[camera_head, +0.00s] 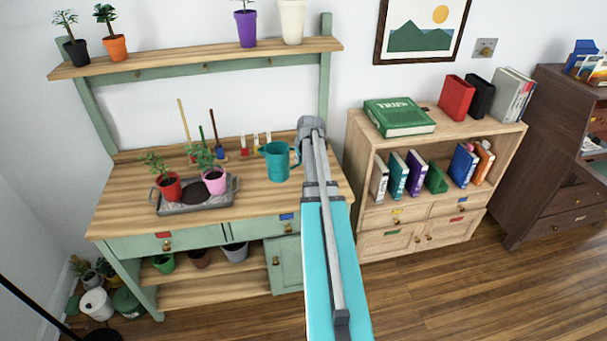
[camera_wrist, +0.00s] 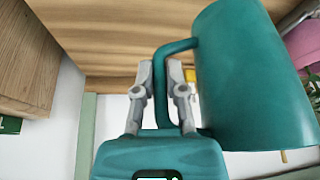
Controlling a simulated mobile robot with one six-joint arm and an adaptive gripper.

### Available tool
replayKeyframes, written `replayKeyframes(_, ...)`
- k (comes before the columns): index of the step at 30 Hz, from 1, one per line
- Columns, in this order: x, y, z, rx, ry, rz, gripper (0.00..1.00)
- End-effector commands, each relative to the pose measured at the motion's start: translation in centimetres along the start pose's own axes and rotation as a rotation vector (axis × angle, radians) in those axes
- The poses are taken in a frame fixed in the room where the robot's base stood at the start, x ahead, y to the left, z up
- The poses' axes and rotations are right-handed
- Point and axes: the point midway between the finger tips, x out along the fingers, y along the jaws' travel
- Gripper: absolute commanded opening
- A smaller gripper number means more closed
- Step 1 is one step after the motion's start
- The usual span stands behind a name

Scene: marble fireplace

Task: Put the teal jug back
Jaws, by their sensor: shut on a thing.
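The teal jug (camera_head: 276,163) is upright at the right part of the green potting bench's wooden top (camera_head: 255,205). In the wrist view the jug (camera_wrist: 255,85) fills the right side. My gripper (camera_wrist: 161,72) has its two grey fingers on either side of the jug's handle and is shut on it. In the head view my arm hides most of the gripper, and the handle side is at the arm's edge. I cannot tell whether the jug's base touches the bench top.
A grey tray (camera_head: 229,198) with a red pot (camera_head: 169,187) and a pink pot (camera_head: 215,182) lies left of the jug. Small red-and-white items stand behind it. An upper shelf (camera_head: 200,60) holds several pots. A wooden bookcase (camera_head: 355,150) stands right of the bench.

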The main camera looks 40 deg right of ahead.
Motion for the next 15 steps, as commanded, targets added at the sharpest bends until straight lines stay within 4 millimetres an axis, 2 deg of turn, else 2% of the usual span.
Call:
replayKeyframes(1,1.1,0.3,0.0,0.001,0.000,-0.001,0.00)
replayKeyframes(6,3.1,1.2,-0.3,0.000,0.000,0.000,0.00)
replayKeyframes(15,5.0,2.2,-0.8,0.000,0.000,0.000,0.00)
